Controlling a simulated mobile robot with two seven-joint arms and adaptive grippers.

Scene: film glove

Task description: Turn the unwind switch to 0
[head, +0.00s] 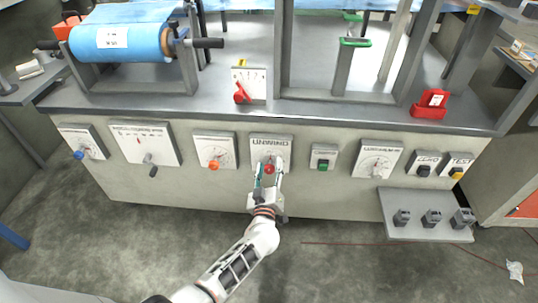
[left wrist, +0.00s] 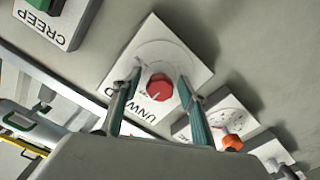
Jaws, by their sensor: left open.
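The unwind switch is a red knob (head: 268,169) on a white plate (head: 284,146) marked UNWIND, on the front of the grey machine. In the left wrist view the red knob (left wrist: 159,87) sits near the middle of its plate (left wrist: 190,62). My left gripper (head: 267,177) is in front of the plate. In the left wrist view its two fingers (left wrist: 160,88) are apart, one on each side of the knob, with gaps visible. I cannot tell whether the fingertips reach the knob's depth. The 0 mark is not readable. My right gripper is not in view.
An orange-knob plate (head: 228,144) is left of the unwind plate, and a green button (head: 323,164) is to the right. More dials line the panel. A low shelf with several pedals (head: 390,226) juts out at right. A blue film roll (head: 90,45) lies above.

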